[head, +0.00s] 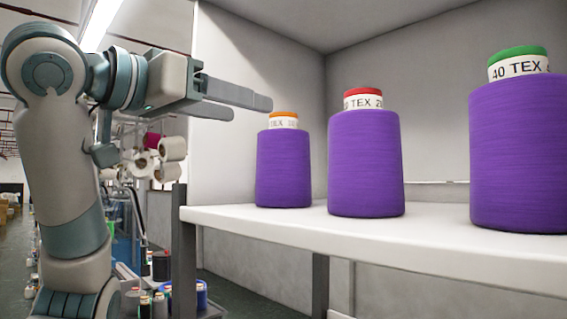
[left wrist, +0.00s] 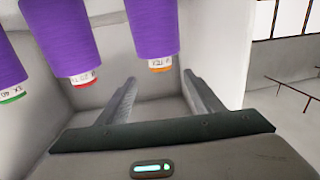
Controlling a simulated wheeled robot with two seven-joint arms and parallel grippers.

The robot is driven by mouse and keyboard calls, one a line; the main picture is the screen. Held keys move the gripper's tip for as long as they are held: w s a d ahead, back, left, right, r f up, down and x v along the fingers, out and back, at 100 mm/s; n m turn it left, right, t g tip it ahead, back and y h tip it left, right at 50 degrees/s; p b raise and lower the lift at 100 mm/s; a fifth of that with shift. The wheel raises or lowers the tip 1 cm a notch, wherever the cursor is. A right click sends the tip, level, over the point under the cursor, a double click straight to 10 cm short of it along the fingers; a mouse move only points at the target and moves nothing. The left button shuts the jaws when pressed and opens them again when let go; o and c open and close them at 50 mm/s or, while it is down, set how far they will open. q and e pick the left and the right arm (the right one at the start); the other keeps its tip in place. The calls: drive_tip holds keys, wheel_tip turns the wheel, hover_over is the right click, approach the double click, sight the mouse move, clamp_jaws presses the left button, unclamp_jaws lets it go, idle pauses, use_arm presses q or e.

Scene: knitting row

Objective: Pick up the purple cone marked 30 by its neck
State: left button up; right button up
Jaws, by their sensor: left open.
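Three purple cones stand upright on a white shelf (head: 400,240), each with a white label band on its neck. The left cone (head: 284,168) has an orange top, the middle cone (head: 365,163) a red top, the right cone (head: 520,155) a green top. The orange-topped cone's label is too small to read surely; the others show "TEX". My left gripper (head: 250,108) is open and empty, just left of the orange top and slightly above its neck. In the left wrist view the orange-topped cone (left wrist: 151,28) appears inverted, its neck between the spread fingers (left wrist: 160,80) but apparently beyond them.
Pale walls stand behind the cones, and a panel closes over them above. The red-topped cone stands a short gap right of the orange-topped one; the green-topped one is farther right. Yarn spools (head: 172,148) and machinery show beyond the shelf's left end.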

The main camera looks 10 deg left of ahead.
sight(274, 115)
use_arm(q)
drive_tip(key=p+x, duration=0.5)
drive_tip(key=x, duration=0.4)
drive_tip(key=shift+r, duration=0.2)
drive_tip(key=shift+w+d+f, duration=0.15)
drive_tip(key=shift+w+d, duration=0.15)
drive_tip(key=shift+w, duration=0.3)
drive_tip(key=shift+p, duration=0.3)
drive_tip(key=shift+w, duration=0.1)
drive_tip(key=shift+w+d+p, duration=0.3)
drive_tip(key=shift+w+p, duration=0.2)
drive_tip(key=shift+p, duration=0.3)
drive_tip(key=shift+p+x, duration=1.15)
drive_tip(key=shift+x, duration=0.05)
drive_tip(key=shift+w+d+f+p, duration=0.25)
drive_tip(key=shift+w+p, duration=0.1)
drive_tip(key=shift+w, duration=0.2)
